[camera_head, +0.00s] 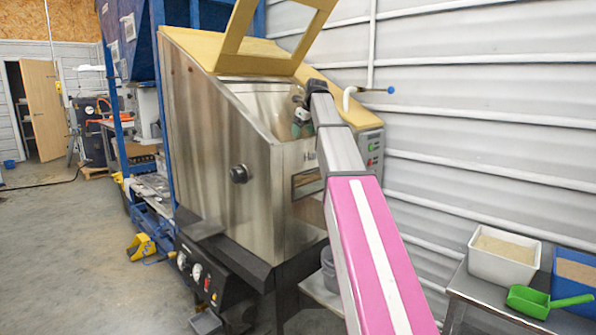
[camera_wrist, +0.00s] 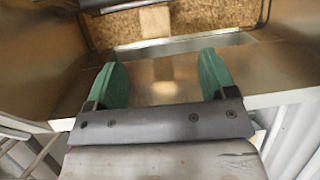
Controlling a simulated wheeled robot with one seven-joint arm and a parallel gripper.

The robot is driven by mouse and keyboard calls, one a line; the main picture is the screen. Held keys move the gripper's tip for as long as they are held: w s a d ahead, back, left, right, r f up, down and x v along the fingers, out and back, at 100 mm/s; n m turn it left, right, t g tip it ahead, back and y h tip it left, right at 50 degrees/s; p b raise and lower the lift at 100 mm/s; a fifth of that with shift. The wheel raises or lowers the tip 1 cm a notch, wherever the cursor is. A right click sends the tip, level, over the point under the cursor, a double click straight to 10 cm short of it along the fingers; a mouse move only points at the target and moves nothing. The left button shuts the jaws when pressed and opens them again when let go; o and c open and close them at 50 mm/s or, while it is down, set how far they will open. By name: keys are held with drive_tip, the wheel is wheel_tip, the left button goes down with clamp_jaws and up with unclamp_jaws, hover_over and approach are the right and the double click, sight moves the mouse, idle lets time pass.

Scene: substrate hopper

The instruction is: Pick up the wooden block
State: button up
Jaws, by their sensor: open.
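My gripper (camera_wrist: 159,62) is open, with its two green fingers spread wide and nothing between them. In the head view my gripper (camera_head: 302,120) is at the upper opening of the steel hopper (camera_head: 215,130). In the wrist view a pale piece that looks like the wooden block (camera_wrist: 156,20) lies on the brown grainy substrate (camera_wrist: 112,31) inside the hopper. It is beyond the fingertips, near the top edge of the view, and apart from them. The block cannot be seen in the head view, where the hopper front hides the inside.
The hopper's yellow lid (camera_head: 278,38) stands raised above my arm. Steel walls (camera_wrist: 40,60) surround the substrate. On the right, a side table (camera_head: 480,300) holds a white bin (camera_head: 503,268), a green scoop (camera_head: 530,301) and a blue bin (camera_head: 575,265). The floor at left is mostly clear.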

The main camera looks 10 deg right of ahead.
drive_tip(key=shift+m, duration=0.6)
drive_tip(key=x, duration=0.7)
drive_tip(key=s+x, duration=0.1)
drive_tip(key=x, duration=0.3)
drive_tip(key=shift+a+f, duration=0.15)
drive_tip(key=shift+f, duration=0.15)
drive_tip(key=c, duration=1.3)
drive_tip(key=shift+r, duration=0.1)
